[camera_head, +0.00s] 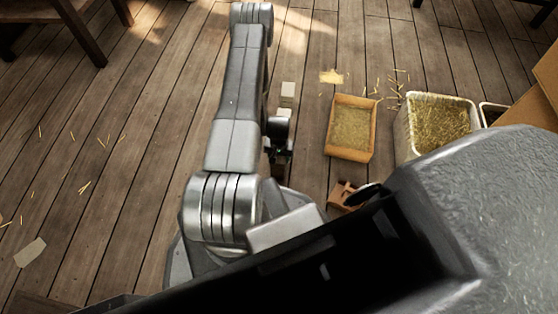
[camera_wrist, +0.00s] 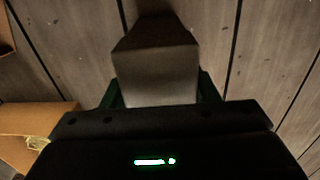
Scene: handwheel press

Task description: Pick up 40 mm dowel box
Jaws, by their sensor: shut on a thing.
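A plain grey-brown box (camera_wrist: 155,68), which I take for the 40 mm dowel box, sits between the two fingers of my gripper (camera_wrist: 158,92) in the wrist view. The fingers are shut on its sides. Its upper face is in dark shadow, and no label shows. The wood floor lies behind it; I cannot tell how far off. In the head view my gripper (camera_head: 280,140) is a dark shape beside the arm, partly hidden. A small pale block (camera_head: 288,90) shows just above it there; I cannot tell whether it is the held box.
An orange box (camera_head: 352,128) of straw-coloured pieces stands to the right, with a white bin (camera_head: 438,120) of similar pieces beyond it. A brown object (camera_head: 345,194) lies nearer my body. Loose sticks are scattered about. The plank floor (camera_head: 150,150) at left is mostly clear.

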